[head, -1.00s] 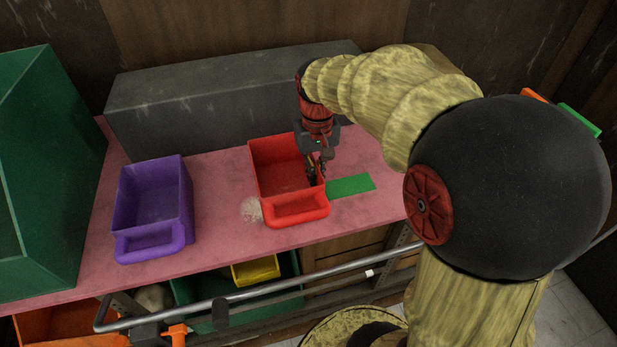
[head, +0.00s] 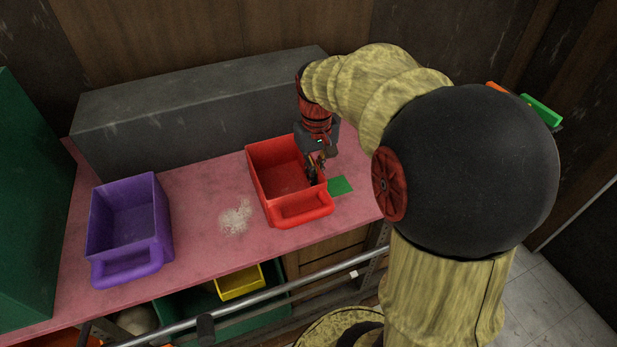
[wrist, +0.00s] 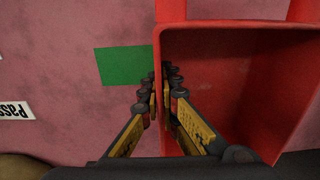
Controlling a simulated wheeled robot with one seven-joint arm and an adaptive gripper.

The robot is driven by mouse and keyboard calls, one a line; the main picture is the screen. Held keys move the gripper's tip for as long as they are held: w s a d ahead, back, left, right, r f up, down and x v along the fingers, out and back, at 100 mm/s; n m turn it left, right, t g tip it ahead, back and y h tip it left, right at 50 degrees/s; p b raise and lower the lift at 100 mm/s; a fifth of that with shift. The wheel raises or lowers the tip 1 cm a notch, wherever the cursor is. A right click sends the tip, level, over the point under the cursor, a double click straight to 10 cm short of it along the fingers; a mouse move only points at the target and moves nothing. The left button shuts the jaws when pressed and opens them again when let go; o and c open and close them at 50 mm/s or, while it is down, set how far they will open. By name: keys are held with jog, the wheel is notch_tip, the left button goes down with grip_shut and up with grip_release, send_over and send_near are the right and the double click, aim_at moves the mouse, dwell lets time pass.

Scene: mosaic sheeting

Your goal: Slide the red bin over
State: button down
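The red bin (head: 300,210) stands upright on the pink table, and its wall shows large in the wrist view (wrist: 235,28). My gripper (head: 316,172) is at the bin's right side wall. In the wrist view my gripper (wrist: 160,88) has one finger inside the bin and one outside, closed on the wall's rim between them. The bin looks empty. A flat green patch (head: 341,186) lies on the table just right of the bin, close to its wall; it also shows in the wrist view (wrist: 124,66).
A purple bin (head: 130,222) stands to the left. A pale speckled mark (head: 235,217) lies between the bins. A long grey block (head: 200,115) runs along the back. A metal rail (head: 265,298) crosses the front. A white label (wrist: 14,107) lies left in the wrist view.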

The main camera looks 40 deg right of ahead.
jog(key=shift+s+d+p, duration=0.1)
jog(key=shift+s+d, duration=0.4)
jog(key=shift+d, duration=1.1)
jog(key=shift+s+d+p, duration=0.15)
jog(key=shift+s+d, duration=0.4)
jog(key=shift+d, duration=1.05)
jog(key=shift+s+d+p, duration=0.1)
jog(key=shift+s+d, duration=0.4)
jog(key=shift+d, duration=1.1)
jog(key=c, duration=2)
grip_release()
jog(key=shift+o, duration=0.2)
notch_tip(320, 180, up, 12)
